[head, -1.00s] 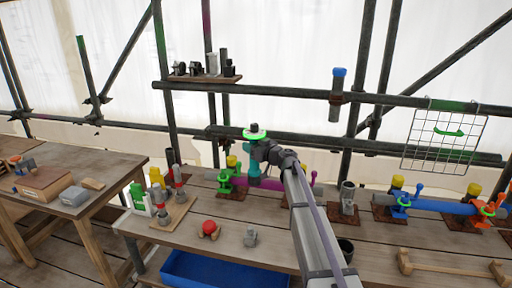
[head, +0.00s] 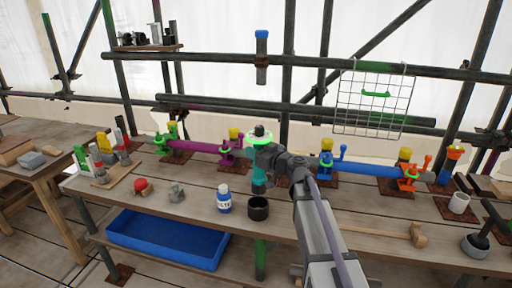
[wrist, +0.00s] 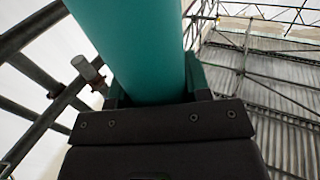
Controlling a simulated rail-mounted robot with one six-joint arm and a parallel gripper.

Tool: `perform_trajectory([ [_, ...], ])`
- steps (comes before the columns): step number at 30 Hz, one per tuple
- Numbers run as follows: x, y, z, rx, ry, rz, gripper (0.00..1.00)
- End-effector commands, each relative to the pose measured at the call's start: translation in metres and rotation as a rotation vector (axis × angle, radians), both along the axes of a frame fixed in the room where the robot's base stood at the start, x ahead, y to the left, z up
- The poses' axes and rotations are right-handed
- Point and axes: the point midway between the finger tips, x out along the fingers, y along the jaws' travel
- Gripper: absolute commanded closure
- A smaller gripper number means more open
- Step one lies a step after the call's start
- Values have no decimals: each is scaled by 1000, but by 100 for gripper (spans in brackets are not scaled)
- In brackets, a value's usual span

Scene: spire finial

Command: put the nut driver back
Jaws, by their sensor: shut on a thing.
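A thick teal cylinder, apparently the nut driver (head: 259,180), hangs below my gripper (head: 262,158) in the head view. In the wrist view it runs up between the jaws of my gripper (wrist: 155,92), which is shut on it. A bright green ring (head: 258,138) with a dark cap shows just above the gripper. The lower end of the teal piece is hard to make out against the bench. I cannot tell whether it touches anything.
A blue-topped tube (head: 261,60) and wire rack (head: 370,105) hang on the scaffold rails.

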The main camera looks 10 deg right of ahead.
Motion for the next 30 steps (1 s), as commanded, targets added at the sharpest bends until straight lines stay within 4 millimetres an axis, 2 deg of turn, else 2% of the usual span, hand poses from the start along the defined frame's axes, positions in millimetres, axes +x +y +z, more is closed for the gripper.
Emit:
perform_trajectory([
  [14,0,0,-3,1,0,0,87],
  [30,0,0,-45,1,0,0,87],
])
